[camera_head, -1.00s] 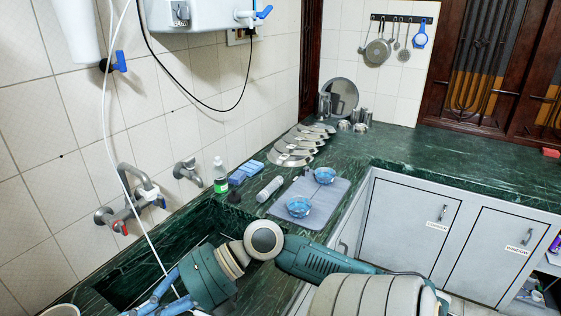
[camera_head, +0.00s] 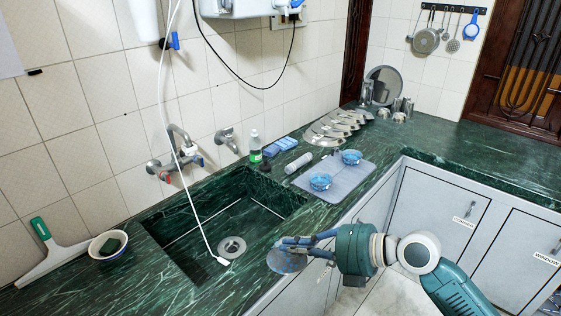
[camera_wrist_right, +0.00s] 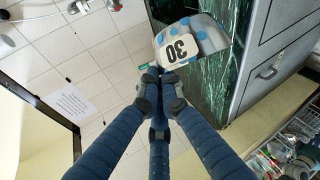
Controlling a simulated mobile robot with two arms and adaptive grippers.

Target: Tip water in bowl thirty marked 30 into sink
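My right gripper (camera_head: 308,245) is shut on a bluish bowl (camera_head: 286,260) and holds it at the sink's front right edge, over the counter rim in the picture. In the right wrist view this bowl (camera_wrist_right: 185,48) shows blue dots and a white label reading 30, with the fingertips (camera_wrist_right: 160,80) closed on its side. I cannot tell how far it is tilted or see the water in it. The dark green marble sink (camera_head: 183,243) is open, with a metal drain (camera_head: 232,247) at its bottom. My left gripper is not in view.
Two blue bowls, one nearer (camera_head: 320,181) and one farther (camera_head: 351,157), stand on a grey mat (camera_head: 343,181). A white hose (camera_head: 184,168) hangs into the sink near the wall tap (camera_head: 183,155). A squeegee (camera_head: 45,255) and small bowl (camera_head: 104,253) are at left.

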